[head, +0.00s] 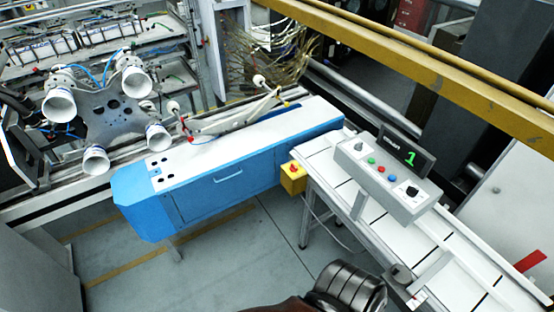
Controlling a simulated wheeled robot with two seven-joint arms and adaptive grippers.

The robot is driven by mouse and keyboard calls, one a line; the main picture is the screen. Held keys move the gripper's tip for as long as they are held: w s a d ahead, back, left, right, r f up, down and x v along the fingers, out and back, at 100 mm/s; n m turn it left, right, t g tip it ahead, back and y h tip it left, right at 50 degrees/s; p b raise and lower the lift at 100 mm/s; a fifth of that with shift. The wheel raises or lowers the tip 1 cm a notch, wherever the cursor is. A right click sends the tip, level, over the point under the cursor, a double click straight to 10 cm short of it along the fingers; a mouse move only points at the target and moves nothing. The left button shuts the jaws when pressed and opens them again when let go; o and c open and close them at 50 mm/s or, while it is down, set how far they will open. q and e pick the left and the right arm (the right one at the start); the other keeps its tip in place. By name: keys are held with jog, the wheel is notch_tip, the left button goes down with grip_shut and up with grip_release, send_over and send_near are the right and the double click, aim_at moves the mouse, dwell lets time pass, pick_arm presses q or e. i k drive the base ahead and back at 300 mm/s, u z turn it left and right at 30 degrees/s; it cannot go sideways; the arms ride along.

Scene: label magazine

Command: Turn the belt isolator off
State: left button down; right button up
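A grey control box (385,180) stands on a post over the white conveyor on the right. A black rotary knob on a white plate (412,191) sits at its right end. Another dark grey knob (358,145) sits at its left end. Green, red and blue buttons lie between them. Which knob is the belt isolator, and its exact setting, are too small to tell. A black display (406,154) behind the box shows a green 1.
A yellow box with a red button (293,170) is at the near left end of the white conveyor (440,262). A long blue cabinet (225,190) lies left of it. A yellow beam (420,58) crosses the upper right. The grey floor in front is clear.

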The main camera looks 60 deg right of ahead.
aim_at(293, 168)
jog(key=z, duration=0.25)
jog(key=i, duration=0.7)
jog(key=z, duration=1.15)
jog(key=i, duration=0.6)
jog(key=z, duration=0.65)
